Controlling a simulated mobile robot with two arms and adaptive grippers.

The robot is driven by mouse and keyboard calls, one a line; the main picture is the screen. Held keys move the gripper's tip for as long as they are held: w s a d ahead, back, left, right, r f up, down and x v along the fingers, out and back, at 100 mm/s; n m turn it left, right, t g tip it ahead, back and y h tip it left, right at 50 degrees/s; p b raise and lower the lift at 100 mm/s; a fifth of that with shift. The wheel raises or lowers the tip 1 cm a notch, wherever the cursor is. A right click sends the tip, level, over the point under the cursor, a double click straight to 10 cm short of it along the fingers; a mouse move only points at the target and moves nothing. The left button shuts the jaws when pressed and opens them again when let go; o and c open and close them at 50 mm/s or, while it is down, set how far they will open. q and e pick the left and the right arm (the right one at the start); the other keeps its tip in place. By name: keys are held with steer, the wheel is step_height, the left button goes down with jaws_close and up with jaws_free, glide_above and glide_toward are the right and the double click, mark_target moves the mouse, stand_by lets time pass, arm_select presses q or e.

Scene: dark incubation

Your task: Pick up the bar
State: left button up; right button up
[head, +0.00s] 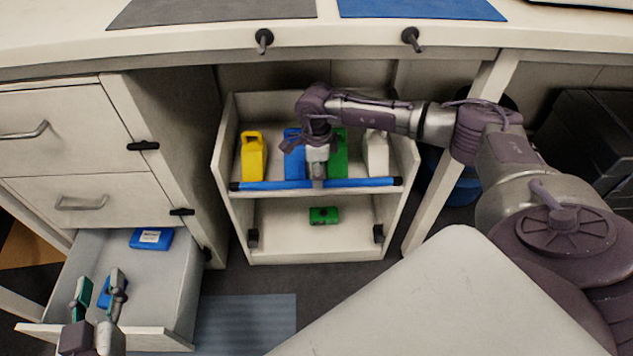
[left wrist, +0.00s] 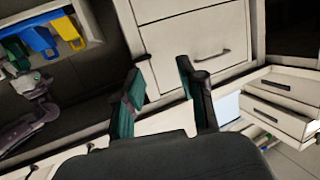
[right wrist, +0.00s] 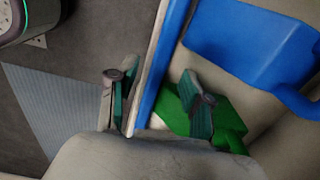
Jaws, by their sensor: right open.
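The blue bar (head: 270,185) with dark ends lies level across the front of the upper shelf of a white cart. My right gripper (head: 318,178) is above the middle of the bar and hides part of it. In the right wrist view the bar (right wrist: 167,50) runs between the two spread fingers of my right gripper (right wrist: 158,104); I cannot tell whether they touch it. My left gripper (head: 99,284) is over the open drawer at lower left. In the left wrist view my left gripper (left wrist: 160,82) has its fingers apart with nothing between them.
The cart (head: 300,250) holds yellow (head: 252,157), blue (head: 294,160), green (head: 338,150) and white (head: 377,155) containers behind the bar. A green box (head: 324,215) lies on its lower shelf. The open drawer (head: 160,300) holds blue boxes (head: 152,239). The counter edge (head: 180,52) overhangs the cart.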

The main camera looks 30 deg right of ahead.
step_height(320, 180, down, 2)
steer(key=shift+f, duration=0.15)
steer(key=shift+f+b, duration=0.25)
steer(key=shift+b, duration=0.05)
arm_select(q)
steer(key=r, duration=0.1)
steer(key=r+t, duration=0.2)
steer(key=shift+w+d+r, duration=0.3)
steer(key=shift+w+d, duration=0.05)
steer(key=shift+d, duration=0.05)
arm_select(e)
jaws_close()
